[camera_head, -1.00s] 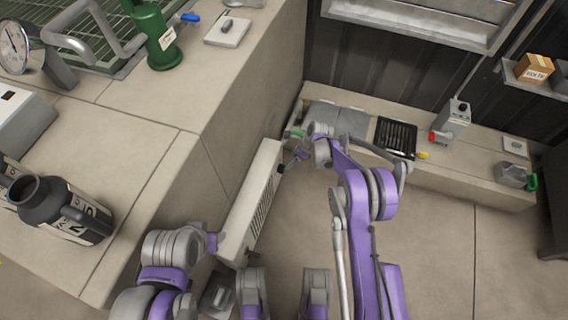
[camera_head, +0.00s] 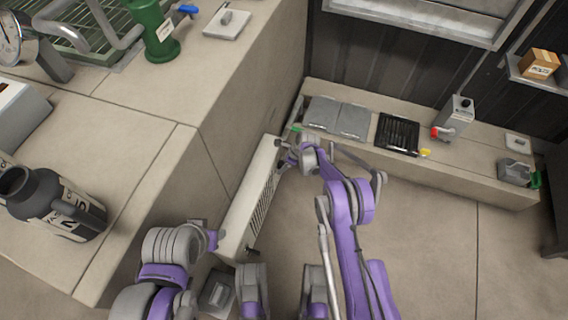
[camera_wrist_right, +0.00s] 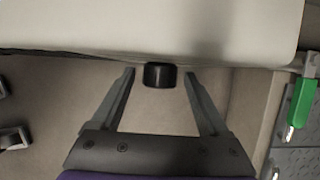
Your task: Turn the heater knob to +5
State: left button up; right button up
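The heater (camera_head: 250,198) is a long pale panel with a dark grille, standing along the side of the concrete block in the head view. Its black knob (camera_wrist_right: 159,75) sticks out from the pale heater body (camera_wrist_right: 170,25) in the right wrist view. My right gripper (camera_wrist_right: 160,76) is open, with one finger on each side of the knob and a visible gap on both sides. In the head view my right gripper (camera_head: 284,150) is at the far end of the heater, small and partly hidden by its wrist. My left arm reaches the heater's near end; its fingertips are not clear.
A green-handled tool or valve (camera_wrist_right: 302,102) is right of the gripper in the wrist view. A low ledge (camera_head: 450,172) holds grey plates, a black grate (camera_head: 397,135) and a grey box (camera_head: 457,117). A dark bottle (camera_head: 55,203) stands on the block. Floor right of my right arm is clear.

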grip_shut()
jog(key=shift+t, duration=0.3)
jog(key=shift+s+a+r+t+h+p, duration=0.1)
jog(key=shift+s+t+h+p, duration=0.15)
jog(key=shift+t+p, duration=0.2)
jog(key=shift+n+t+h, duration=0.25)
jog(key=shift+n+t, duration=0.05)
jog(key=shift+t, duration=0.35)
jog(key=shift+s+a+f+n+t+h, duration=0.1)
jog(key=shift+s+f+n+t+h, duration=0.1)
jog(key=shift+t, duration=0.65)
jog(key=shift+s+f+n+t+h, duration=0.1)
jog(key=shift+n+t+h, duration=0.1)
jog(key=shift+t, duration=0.65)
